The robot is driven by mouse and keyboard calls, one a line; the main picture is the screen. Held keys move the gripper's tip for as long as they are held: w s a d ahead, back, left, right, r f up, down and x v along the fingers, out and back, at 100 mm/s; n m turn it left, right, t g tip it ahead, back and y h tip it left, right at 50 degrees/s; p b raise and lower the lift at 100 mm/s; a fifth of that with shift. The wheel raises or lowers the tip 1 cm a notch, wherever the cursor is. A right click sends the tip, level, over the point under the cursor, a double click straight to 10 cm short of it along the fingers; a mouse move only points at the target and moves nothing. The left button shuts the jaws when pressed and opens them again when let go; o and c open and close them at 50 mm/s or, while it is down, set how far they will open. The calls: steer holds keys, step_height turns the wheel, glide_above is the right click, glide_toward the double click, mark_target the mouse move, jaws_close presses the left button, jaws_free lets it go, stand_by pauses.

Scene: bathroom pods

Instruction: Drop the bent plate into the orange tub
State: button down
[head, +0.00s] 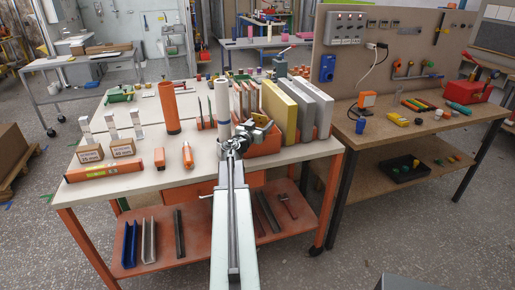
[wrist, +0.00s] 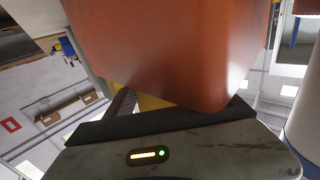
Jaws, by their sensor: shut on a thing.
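My gripper (head: 241,143) is at the right part of the white-topped bench, in front of an orange tub (head: 266,142). In the wrist view a large orange surface (wrist: 165,45), probably the tub, fills the upper middle, very close to the dark jaw edge. A bit of yellow (wrist: 150,103) shows behind the jaw; I cannot tell whether it is the plate.
A white tube with a blue band (head: 223,112) stands just left of my gripper, also close in the wrist view (wrist: 306,125). Yellow (head: 279,112) and grey slabs stand upright behind. An orange tube (head: 169,108) and small boxes (head: 122,148) are further left. The bench's left front is partly clear.

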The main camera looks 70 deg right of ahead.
steer(key=shift+c, duration=1.2)
jaws_free()
steer(key=a, duration=0.8)
steer(key=shift+w, duration=0.4)
